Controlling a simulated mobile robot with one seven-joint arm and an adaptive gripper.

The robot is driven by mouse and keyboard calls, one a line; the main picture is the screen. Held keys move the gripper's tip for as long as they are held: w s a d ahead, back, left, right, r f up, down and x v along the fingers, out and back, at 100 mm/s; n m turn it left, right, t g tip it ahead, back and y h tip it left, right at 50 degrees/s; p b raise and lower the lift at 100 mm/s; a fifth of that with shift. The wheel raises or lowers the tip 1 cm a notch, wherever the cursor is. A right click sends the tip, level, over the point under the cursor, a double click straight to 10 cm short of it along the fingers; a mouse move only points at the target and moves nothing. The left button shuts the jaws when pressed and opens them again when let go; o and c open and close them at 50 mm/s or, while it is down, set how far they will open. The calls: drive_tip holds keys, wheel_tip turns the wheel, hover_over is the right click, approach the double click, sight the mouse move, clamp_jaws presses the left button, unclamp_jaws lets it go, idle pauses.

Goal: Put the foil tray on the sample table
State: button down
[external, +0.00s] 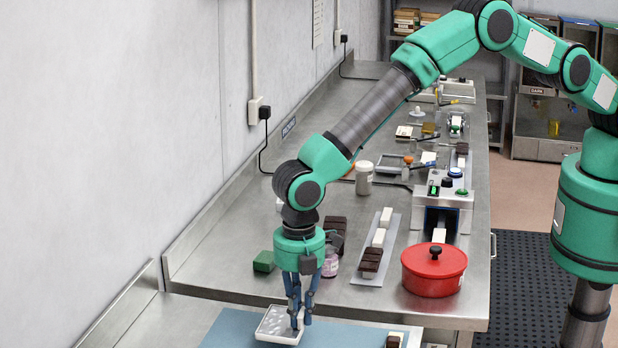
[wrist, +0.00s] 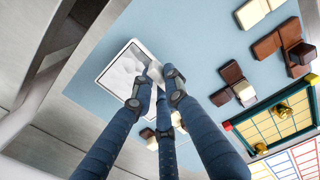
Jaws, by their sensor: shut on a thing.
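The foil tray (external: 274,331) is a shallow pale tray with a raised rim, in the lower middle of the external view. It also shows in the wrist view (wrist: 118,72). My gripper (external: 299,322) points down with its blue fingers shut on the tray's right side. In the wrist view the fingertips (wrist: 157,82) meet at the tray's edge. The tray is over the blue mat (external: 232,329) on a lower metal table at the front, which I take as the sample table. I cannot tell whether the tray touches the mat.
Brown and cream pieces (wrist: 268,42) and a framed grid (wrist: 272,118) lie right of the tray in the wrist view. On the higher bench stand a red lidded pot (external: 433,275), a green block (external: 263,262) and a strip with chocolate bars (external: 371,262).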

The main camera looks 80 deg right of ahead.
sight(300, 326)
idle(0.3)
drive_tip(key=shift+f+p, duration=0.4)
drive_tip(key=shift+f, duration=1.3)
drive_tip(key=shift+f, duration=0.15)
drive_tip(key=c, duration=1.7)
unclamp_jaws()
drive_tip(key=shift+c, duration=0.2)
wheel_tip(300, 326, up, 12)
drive_tip(key=shift+r+b, duration=0.15)
drive_tip(key=shift+b, duration=0.65)
